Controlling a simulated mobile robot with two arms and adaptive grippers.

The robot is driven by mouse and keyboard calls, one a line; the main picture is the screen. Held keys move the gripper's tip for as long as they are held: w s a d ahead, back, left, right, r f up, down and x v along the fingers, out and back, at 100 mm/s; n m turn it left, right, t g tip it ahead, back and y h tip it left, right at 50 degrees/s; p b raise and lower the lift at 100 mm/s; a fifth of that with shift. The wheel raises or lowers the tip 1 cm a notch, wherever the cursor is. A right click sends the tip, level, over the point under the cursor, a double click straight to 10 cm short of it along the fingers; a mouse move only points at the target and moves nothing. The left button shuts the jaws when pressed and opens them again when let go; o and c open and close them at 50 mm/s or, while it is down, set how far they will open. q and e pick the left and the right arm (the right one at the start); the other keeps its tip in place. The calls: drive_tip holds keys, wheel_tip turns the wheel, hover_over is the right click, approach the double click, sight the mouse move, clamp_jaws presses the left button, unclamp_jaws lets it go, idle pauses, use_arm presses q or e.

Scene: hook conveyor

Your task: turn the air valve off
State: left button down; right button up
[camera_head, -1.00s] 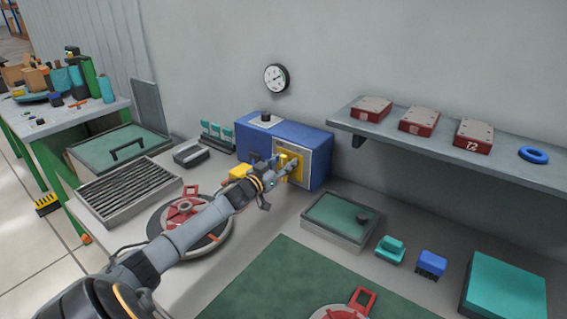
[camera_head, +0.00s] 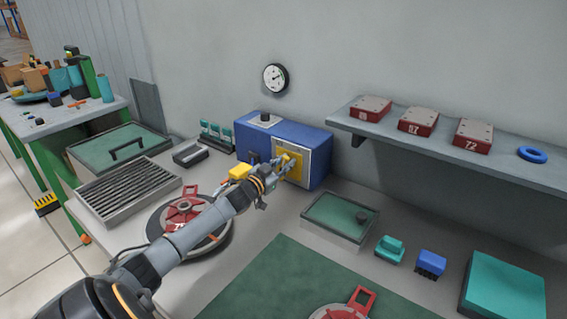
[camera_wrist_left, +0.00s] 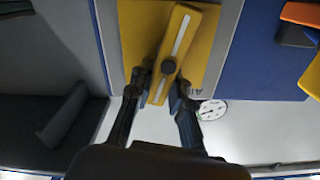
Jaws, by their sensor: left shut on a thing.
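The air valve's yellow handle (camera_wrist_left: 173,55) has a white stripe and a dark pivot knob. It sits on a yellow plate (camera_wrist_left: 142,30) marked AIR, on the front of the blue box (camera_head: 312,142). In the left wrist view the handle is near upright, its top leaning slightly right. My left gripper (camera_head: 284,168) is at the plate in the head view. Its fingers (camera_wrist_left: 160,98) are shut on the lower end of the handle, one on each side. In the head view the gripper partly hides the handle. My right gripper is not in view.
A round gauge (camera_head: 275,78) hangs on the wall above the box. A shelf (camera_head: 440,148) with red blocks juts out at right. A green-lidded tray (camera_head: 335,218) stands right of the box, and a red-centred disc (camera_head: 186,208) lies below my left arm.

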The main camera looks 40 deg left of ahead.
sight(296, 166)
use_arm(q)
drive_tip(key=m, duration=0.3)
drive_tip(key=shift+d+f+m, duration=0.25)
drive_tip(key=shift+d+m, duration=0.15)
drive_tip(key=m+b, duration=0.1)
drive_tip(key=m, duration=0.1)
drive_tip(key=f+m+b, duration=0.1)
drive_tip(key=m, duration=0.2)
drive_tip(key=d+m, duration=0.1)
drive_tip(key=m, duration=0.2)
drive_tip(key=shift+f+b, duration=0.25)
drive_tip(key=shift+b, duration=0.15)
drive_tip(key=shift+w+f+m+b, duration=0.15)
drive_tip(key=shift+m+b, duration=0.15)
drive_tip(key=shift+m, duration=0.55)
drive_tip(key=shift+s+f+m+b, duration=0.1)
drive_tip(key=shift+m+b, duration=0.15)
drive_tip(key=shift+m, duration=0.6)
drive_tip(key=c, duration=1.2)
unclamp_jaws()
